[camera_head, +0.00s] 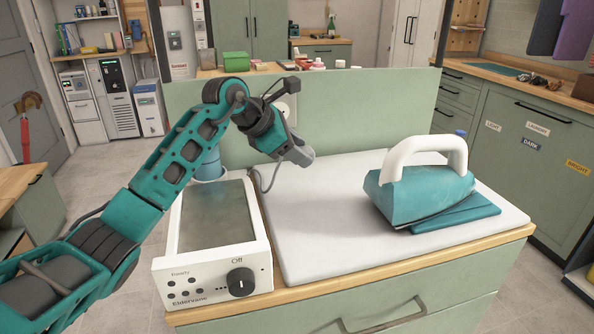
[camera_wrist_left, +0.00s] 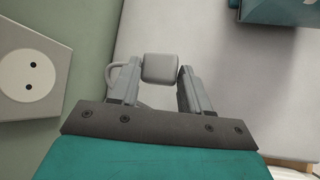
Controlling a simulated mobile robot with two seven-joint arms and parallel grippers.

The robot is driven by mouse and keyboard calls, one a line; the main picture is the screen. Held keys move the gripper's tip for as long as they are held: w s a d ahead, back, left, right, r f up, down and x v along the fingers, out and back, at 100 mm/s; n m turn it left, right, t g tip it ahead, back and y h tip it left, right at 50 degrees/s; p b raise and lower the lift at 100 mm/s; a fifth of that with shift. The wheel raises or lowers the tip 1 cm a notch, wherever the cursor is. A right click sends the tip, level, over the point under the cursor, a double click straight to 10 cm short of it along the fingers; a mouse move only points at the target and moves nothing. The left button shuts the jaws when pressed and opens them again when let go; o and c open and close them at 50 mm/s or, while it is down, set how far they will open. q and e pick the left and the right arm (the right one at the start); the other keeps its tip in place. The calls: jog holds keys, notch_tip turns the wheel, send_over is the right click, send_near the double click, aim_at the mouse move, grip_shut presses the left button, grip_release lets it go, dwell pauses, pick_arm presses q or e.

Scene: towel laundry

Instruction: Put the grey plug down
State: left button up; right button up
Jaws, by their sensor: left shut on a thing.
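The grey plug (camera_wrist_left: 160,68) is between the two fingertips of my left gripper (camera_wrist_left: 158,85). In the head view, my left gripper (camera_head: 298,150) is shut on it, raised above the back left part of the white ironing surface (camera_head: 330,240). A thin grey cord (camera_head: 262,188) loops down beside the gripper. The white two-hole socket (camera_wrist_left: 32,82) is on the wall panel, left of the gripper in the wrist view, and the plug is apart from it. My right gripper is not in view.
A teal iron with a white handle (camera_head: 430,148) stands on a folded teal cloth (camera_head: 458,215) at the right. A white station (camera_head: 213,262) with a knob and the word Off is at the left. The middle and front of the white surface are clear.

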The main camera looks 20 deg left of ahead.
pick_arm(q)
notch_tip(320, 180, down, 4)
jog(key=shift+r, duration=0.1)
jog(key=shift+f, duration=0.45)
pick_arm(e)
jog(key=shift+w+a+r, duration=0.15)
